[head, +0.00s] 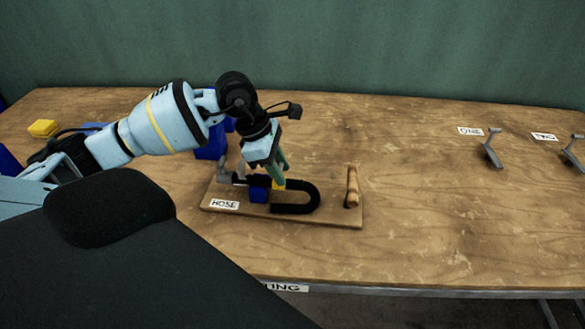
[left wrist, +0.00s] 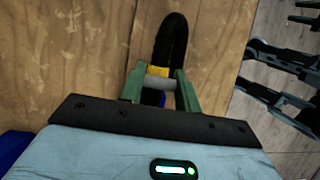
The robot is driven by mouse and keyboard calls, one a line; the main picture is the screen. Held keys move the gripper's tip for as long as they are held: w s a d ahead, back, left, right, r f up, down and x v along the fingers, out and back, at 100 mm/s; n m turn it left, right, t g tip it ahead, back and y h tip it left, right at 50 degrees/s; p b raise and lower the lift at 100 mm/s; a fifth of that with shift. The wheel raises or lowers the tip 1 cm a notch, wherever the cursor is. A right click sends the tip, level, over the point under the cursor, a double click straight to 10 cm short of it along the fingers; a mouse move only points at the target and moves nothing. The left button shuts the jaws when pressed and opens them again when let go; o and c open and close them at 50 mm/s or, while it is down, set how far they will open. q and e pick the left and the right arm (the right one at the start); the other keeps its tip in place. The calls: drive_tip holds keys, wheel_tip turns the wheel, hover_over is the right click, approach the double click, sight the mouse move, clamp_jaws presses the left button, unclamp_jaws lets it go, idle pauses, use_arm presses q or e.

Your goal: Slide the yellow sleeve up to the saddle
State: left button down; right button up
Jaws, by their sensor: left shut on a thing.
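The yellow sleeve (head: 279,185) is around the black hose (head: 315,197), which bends in a U on a wooden board (head: 340,220) marked HOSE. My left gripper (head: 279,178) points down over the hose and is shut on the sleeve. In the left wrist view the sleeve (left wrist: 158,71) shows between the two green fingers (left wrist: 158,78). A blue block (head: 259,193), perhaps the saddle, is under the hose just left of the sleeve. It is partly hidden; I cannot tell whether sleeve and block touch.
A wooden handle-like piece (head: 353,187) stands at the board's right end. A blue block (head: 211,147) stands behind the board, and a yellow block (head: 43,128) lies far left. Grey levers (head: 492,150) stand at the right. The table between is clear.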

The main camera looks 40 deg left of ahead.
use_arm(q)
drive_tip(key=shift+s+a, duration=0.4)
drive_tip(key=shift+a, duration=0.3)
drive_tip(key=c, duration=1)
unclamp_jaws()
drive_tip(key=v, duration=0.8)
drive_tip(key=shift+s+f, duration=0.1)
drive_tip(key=shift+f, duration=0.05)
